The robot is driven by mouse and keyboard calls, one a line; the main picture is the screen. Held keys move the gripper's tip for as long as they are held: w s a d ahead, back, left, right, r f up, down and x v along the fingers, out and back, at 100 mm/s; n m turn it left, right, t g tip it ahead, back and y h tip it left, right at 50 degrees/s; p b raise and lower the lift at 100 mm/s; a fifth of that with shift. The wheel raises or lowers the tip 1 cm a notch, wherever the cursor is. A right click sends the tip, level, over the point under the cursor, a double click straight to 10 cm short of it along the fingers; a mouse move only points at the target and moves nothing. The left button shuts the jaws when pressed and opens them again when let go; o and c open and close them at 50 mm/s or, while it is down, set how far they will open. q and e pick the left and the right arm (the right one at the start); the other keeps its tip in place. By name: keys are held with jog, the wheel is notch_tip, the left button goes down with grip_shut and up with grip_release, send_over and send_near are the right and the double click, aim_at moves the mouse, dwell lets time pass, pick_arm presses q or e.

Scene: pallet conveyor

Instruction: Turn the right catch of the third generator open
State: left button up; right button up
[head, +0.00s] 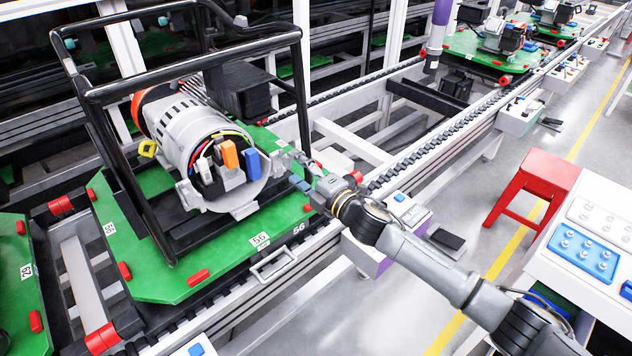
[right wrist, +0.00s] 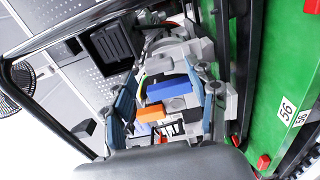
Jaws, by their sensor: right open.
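The generator (head: 190,135) is a grey and white round-ended machine inside a black tube frame (head: 180,65), on a green pallet (head: 150,275) marked 56. Its end carries an orange block (head: 229,154) and a blue block (head: 252,162); both show in the right wrist view, the orange one (right wrist: 151,114) below the blue one (right wrist: 168,90). A yellow loop (head: 148,148) sits on its left side. My right gripper (head: 293,165) is open at the generator's right side; its fingers (right wrist: 167,80) spread around the end parts. I cannot make out the right catch. My left gripper is out of view.
The black frame's post stands close to my right gripper. A roller conveyor (head: 465,120) runs to the upper right with more pallets (head: 490,48). A red stool (head: 535,180) and a white table with a blue tray (head: 585,253) stand at right. The floor between is mostly clear.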

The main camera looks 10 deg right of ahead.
jog(key=v, duration=1)
jog(key=shift+s+d, duration=0.2)
